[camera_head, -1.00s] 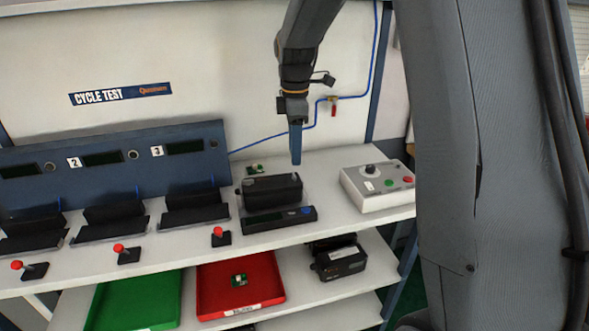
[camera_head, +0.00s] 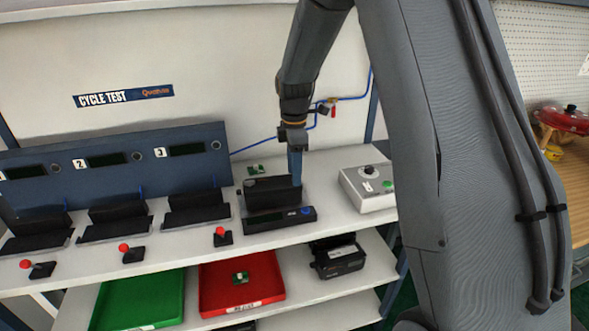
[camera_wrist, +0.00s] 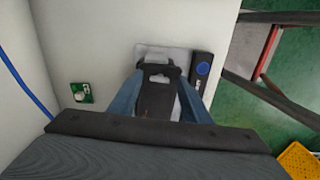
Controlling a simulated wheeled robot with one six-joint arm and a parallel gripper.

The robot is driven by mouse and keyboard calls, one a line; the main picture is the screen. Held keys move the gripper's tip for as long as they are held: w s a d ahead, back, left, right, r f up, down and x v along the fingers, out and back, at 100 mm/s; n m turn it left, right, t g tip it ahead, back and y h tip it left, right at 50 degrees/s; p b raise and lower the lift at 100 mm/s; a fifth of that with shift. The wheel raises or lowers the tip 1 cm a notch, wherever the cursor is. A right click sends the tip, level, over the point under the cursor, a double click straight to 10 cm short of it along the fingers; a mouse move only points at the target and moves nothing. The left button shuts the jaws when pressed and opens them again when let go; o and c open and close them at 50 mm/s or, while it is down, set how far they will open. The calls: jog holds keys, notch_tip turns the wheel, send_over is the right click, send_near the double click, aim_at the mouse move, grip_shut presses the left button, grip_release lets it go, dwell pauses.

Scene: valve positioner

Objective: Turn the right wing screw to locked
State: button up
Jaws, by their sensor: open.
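A black valve positioner (camera_head: 268,195) stands on the white bench, with a black base strip (camera_head: 265,223) bearing a blue button in front of it. My gripper (camera_head: 296,182) points down at the right end of the positioner. In the wrist view, its two blue fingers (camera_wrist: 160,100) are apart, one on each side of the positioner's black body (camera_wrist: 158,98). I cannot tell if they touch it. The right wing screw is not clearly visible; the gripper covers that end in the head view.
A grey control box (camera_head: 367,188) with a knob and buttons stands to the right. A small green circuit board (camera_head: 256,169) lies behind the positioner. Test cradles and red-knobbed levers (camera_head: 222,236) are to the left. A blue hose runs along the back wall.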

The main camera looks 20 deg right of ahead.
jog(key=shift+c, duration=0.2)
jog(key=c, duration=1)
jog(key=shift+m, duration=0.3)
jog(key=m, duration=0.3)
jog(key=shift+m, duration=0.3)
jog(key=m, duration=0.4)
jog(key=shift+r+m+p, duration=0.1)
jog(key=shift+m+p, duration=0.2)
jog(key=m, duration=0.9)
jog(key=shift+w, duration=0.1)
